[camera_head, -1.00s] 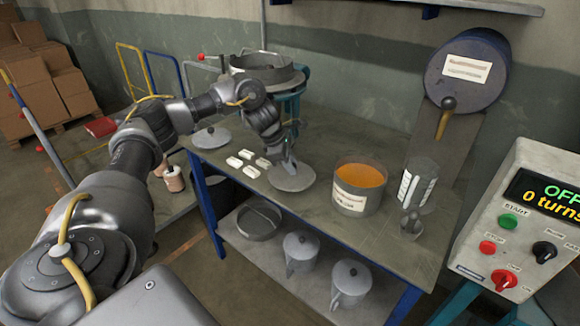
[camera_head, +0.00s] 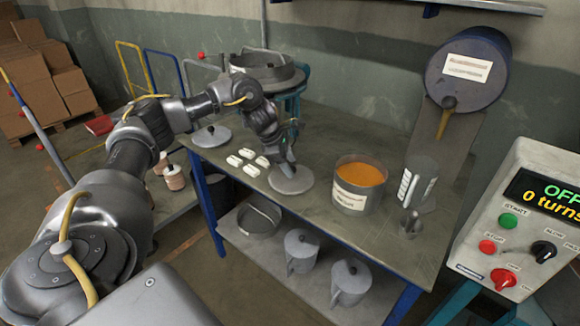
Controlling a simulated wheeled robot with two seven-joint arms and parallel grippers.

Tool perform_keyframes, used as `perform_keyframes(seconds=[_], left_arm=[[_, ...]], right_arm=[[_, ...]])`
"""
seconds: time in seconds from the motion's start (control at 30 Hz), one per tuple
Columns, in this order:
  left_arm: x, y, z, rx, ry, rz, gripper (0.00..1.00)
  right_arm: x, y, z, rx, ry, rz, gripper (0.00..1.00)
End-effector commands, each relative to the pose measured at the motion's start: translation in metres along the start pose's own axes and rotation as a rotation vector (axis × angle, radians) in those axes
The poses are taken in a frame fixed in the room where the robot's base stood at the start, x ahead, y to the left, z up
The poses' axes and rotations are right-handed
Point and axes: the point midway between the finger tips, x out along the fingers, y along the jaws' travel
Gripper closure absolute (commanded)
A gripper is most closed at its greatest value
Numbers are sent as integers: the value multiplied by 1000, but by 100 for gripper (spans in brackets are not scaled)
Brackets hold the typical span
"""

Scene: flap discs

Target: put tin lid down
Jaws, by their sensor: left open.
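A round grey tin lid (camera_head: 291,182) lies flat on the workbench, to the left of the open tin (camera_head: 359,184) of orange material. My left gripper (camera_head: 288,164) is right over the lid, at its knob, and is open. The knob is hidden behind the fingers, and I cannot tell whether they touch it. Another grey lid with a dark knob (camera_head: 211,136) lies at the bench's left end. My right gripper is not in view.
Several white blocks (camera_head: 249,170) lie left of the lid. A clear measuring cup (camera_head: 417,184) and a scoop (camera_head: 411,222) stand right of the tin. A sieve machine (camera_head: 268,70) is behind. Lidded jugs (camera_head: 302,250) stand on the lower shelf. The control box (camera_head: 520,215) is at right.

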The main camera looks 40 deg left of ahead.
Motion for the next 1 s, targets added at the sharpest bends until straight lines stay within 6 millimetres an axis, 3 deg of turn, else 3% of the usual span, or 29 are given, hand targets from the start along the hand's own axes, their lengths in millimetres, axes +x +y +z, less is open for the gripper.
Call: perform_keyframes(seconds=[0.3,0.5,1.0], left_arm=[[-69,2,1,1,-3,6,52],[-98,1,1,0,-2,4,52],[-104,0,0,0,-1,2,52]], right_arm=[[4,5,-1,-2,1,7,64],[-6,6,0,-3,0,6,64],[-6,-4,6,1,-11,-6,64]])
